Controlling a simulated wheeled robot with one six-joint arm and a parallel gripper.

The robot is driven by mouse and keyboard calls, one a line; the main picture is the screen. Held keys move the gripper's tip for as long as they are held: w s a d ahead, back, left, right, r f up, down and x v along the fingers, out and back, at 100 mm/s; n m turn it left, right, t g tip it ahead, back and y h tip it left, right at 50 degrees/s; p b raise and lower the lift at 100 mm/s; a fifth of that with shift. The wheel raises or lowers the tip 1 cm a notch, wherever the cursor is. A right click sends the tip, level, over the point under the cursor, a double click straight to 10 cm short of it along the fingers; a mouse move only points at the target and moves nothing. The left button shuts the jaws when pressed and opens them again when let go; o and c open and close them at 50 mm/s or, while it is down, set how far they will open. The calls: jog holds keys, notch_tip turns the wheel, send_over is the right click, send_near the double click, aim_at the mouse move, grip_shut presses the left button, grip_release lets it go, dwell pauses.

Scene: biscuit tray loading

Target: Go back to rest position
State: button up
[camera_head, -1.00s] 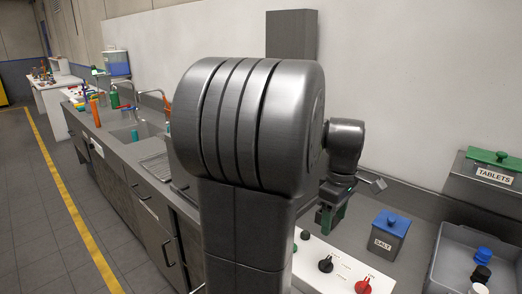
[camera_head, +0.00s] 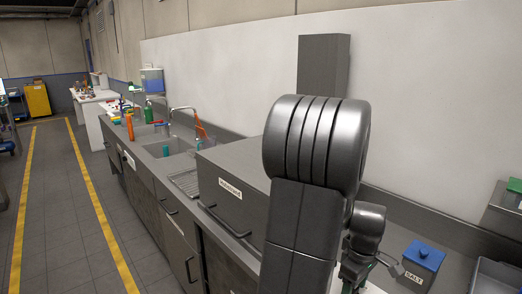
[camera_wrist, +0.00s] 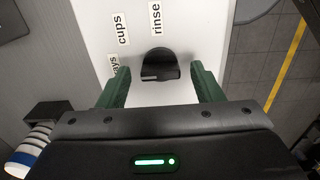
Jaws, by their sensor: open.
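My gripper (camera_wrist: 157,76) is open in the wrist view, its two green fingers spread with nothing held between them. A black knob (camera_wrist: 159,66) on a white panel (camera_wrist: 138,30) shows between and beyond the fingertips; whether the fingers touch it I cannot tell. The panel has labels reading "cups" and "rinse", and a third partly cut off. In the head view my arm's dark joint housing stands in front, and the gripper is mostly hidden low behind it.
A grey box-shaped unit (camera_head: 236,190) with a handle stands on the counter left of my arm. A blue-lidded SALT container (camera_head: 419,265) stands to the right. A sink (camera_head: 165,147) lies further left. The floor aisle (camera_head: 60,215) between yellow lines is clear.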

jog(key=shift+r, duration=0.1)
notch_tip(320, 180, up, 13)
notch_tip(320, 180, down, 14)
jog(key=shift+r, duration=0.2)
jog(key=shift+r+m, duration=0.2)
jog(key=shift+m, duration=1)
jog(key=m+p, duration=0.1)
jog(key=m, duration=0.5)
jog(key=m+p, duration=0.1)
jog(key=m, duration=0.4)
jog(key=shift+m+p, duration=0.65)
jog(key=shift+m, duration=1.65)
